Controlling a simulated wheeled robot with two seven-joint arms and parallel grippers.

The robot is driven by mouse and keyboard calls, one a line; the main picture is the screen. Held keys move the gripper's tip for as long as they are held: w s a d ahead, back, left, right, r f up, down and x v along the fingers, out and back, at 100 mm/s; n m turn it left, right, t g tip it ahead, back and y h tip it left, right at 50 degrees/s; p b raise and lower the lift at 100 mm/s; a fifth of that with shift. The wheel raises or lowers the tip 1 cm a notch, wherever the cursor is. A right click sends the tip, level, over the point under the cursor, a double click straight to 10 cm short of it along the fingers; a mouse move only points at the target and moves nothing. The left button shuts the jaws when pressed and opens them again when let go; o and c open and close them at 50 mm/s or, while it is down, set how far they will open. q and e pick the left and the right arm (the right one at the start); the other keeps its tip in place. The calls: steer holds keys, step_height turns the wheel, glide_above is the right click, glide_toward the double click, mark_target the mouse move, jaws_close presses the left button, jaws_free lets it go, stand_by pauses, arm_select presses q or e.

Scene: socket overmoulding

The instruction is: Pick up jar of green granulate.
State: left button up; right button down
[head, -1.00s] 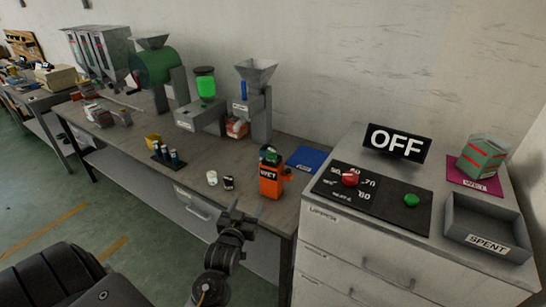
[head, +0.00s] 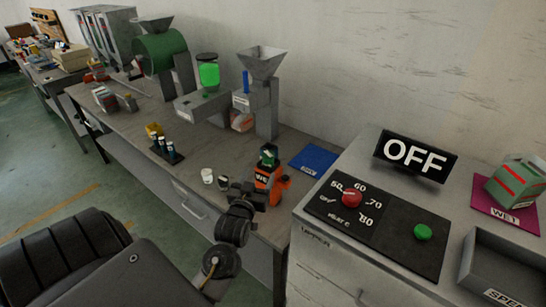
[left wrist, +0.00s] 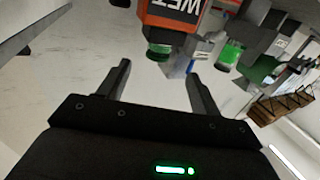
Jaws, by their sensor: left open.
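A small jar with green contents (head: 268,155) sits on top of an orange holder labelled WET (head: 264,186) near the bench's front right corner. In the left wrist view, which is upside down, the jar's green part (left wrist: 158,52) hangs below the orange holder (left wrist: 172,14). A larger bright green jar (head: 209,73) stands farther back on a grey machine; a green jar also shows in the left wrist view (left wrist: 230,54). My left gripper (head: 243,191) is open and empty, just in front of the orange holder. My right gripper is not in view.
A white cup (head: 207,176) and a dark cup stand left of the orange holder. A blue mat (head: 314,160) lies behind it to the right. A cabinet with a black control panel (head: 378,222) and an OFF sign (head: 414,155) stands at right.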

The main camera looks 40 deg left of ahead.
mark_target(266, 161)
arm_select(q)
steer(key=x, duration=0.1)
steer(key=p+x, duration=0.1)
steer(key=x, duration=0.3)
steer(key=shift+w+d, duration=0.25)
steer(key=shift+w, duration=0.1)
steer(key=shift+a+r, duration=0.1)
steer(key=shift+w+a+r+p, duration=0.1)
steer(key=shift+w+p, duration=0.05)
steer(key=shift+p, duration=0.25)
steer(key=x, duration=0.1)
steer(key=p+x, duration=0.1)
steer(key=x, duration=0.1)
steer(key=p+x, duration=0.1)
steer(key=shift+w+a+f, duration=0.25)
steer(key=shift+w, duration=0.05)
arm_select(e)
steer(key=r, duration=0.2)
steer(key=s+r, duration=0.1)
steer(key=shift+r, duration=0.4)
arm_select(q)
steer(key=shift+s, duration=0.1)
steer(key=shift+c, duration=0.6)
steer(key=c, duration=0.9)
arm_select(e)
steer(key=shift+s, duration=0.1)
